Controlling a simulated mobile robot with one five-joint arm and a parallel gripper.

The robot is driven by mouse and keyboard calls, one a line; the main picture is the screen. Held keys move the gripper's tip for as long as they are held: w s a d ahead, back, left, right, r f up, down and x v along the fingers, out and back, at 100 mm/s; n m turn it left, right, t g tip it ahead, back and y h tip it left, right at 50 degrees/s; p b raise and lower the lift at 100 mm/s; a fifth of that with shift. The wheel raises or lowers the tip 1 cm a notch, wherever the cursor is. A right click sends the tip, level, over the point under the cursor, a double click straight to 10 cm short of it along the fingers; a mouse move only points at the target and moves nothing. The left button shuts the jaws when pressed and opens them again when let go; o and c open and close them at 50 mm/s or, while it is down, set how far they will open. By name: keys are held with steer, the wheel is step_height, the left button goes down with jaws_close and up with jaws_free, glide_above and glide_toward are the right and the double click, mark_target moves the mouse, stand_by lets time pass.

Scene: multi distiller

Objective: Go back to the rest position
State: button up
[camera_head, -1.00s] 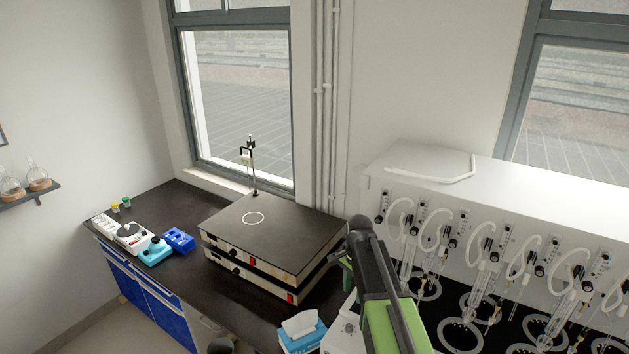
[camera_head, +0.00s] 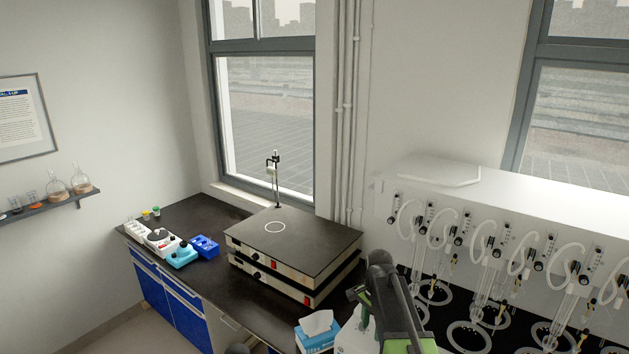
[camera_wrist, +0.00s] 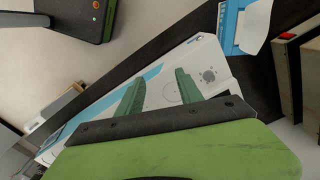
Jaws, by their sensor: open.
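My gripper shows in the wrist view (camera_wrist: 158,90) with two green fingers spread apart and nothing between them. Beyond the fingers is a white device (camera_wrist: 205,65) with a light blue stripe; whether the fingers touch it cannot be told. In the head view my dark and green arm is at the bottom, right of centre, and the gripper end (camera_head: 362,298) is small and partly hidden.
A blue tissue box (camera_head: 316,334) stands left of my arm. Stacked hotplates (camera_head: 320,240) sit on the dark bench (camera_head: 235,290). The white distiller (camera_head: 530,200) with glassware fills the right. A wall shelf (camera_head: 45,208) holds flasks at the left.

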steer(key=s+f+n+b, duration=1.1)
steer(key=s+f+b, duration=0.3)
steer(key=s+f, duration=0.1)
steer(key=shift+a, duration=0.2)
steer(key=shift+w, duration=0.1)
stand_by(0.4)
